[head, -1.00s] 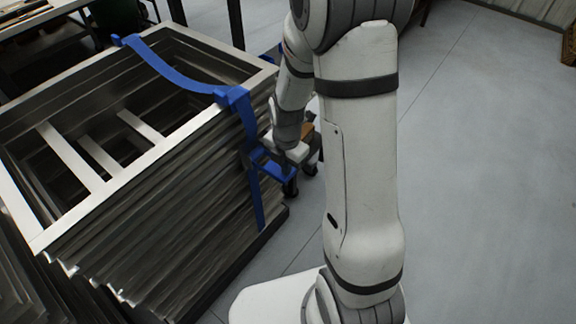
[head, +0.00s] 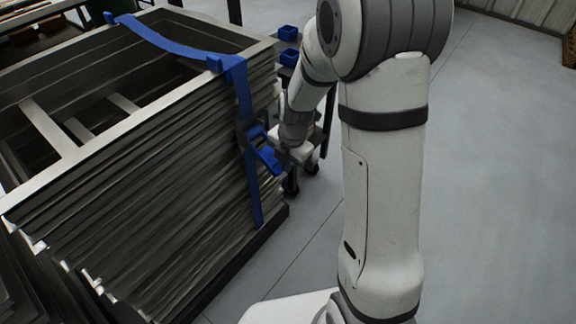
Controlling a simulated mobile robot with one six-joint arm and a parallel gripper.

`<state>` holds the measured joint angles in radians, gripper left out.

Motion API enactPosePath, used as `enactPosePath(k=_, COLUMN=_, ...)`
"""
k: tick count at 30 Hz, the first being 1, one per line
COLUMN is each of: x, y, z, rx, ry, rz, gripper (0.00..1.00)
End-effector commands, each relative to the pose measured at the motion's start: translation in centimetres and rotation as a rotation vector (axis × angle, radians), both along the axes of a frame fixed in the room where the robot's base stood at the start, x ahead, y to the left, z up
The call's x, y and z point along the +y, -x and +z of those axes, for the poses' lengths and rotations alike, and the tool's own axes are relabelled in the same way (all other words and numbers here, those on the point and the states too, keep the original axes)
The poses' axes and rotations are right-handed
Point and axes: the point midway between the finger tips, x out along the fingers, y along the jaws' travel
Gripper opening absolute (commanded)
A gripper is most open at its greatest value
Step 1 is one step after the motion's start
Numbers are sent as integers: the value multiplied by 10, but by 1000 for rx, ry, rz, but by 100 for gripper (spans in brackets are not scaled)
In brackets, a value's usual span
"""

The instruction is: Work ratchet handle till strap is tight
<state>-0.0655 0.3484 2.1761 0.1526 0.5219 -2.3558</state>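A blue strap (head: 165,46) runs over the top of a stack of metal frames (head: 150,165) and down its right side. Corner pieces sit where the strap bends over the frame edges. The strap looks slightly bowed across the top opening. The blue ratchet handle (head: 266,160) stands out from the side of the stack, tilted downward to the right. My gripper (head: 284,152) is at the handle, on the right side of the stack. Its fingers are small and partly hidden by the handle and my wrist, so I cannot tell whether they are closed on it.
A dark wheeled cart (head: 318,130) with blue bins (head: 288,33) stands behind my arm. More metal pieces lie at the lower left. The grey floor (head: 490,190) on the right is clear.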

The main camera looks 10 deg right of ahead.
Motion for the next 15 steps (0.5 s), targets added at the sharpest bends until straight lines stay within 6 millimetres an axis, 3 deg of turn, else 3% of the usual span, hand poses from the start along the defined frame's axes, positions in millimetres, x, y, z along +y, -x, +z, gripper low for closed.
enactPosePath(k=15, x=4, y=-1, z=-14, rx=8, ry=0, rz=3, gripper=0)
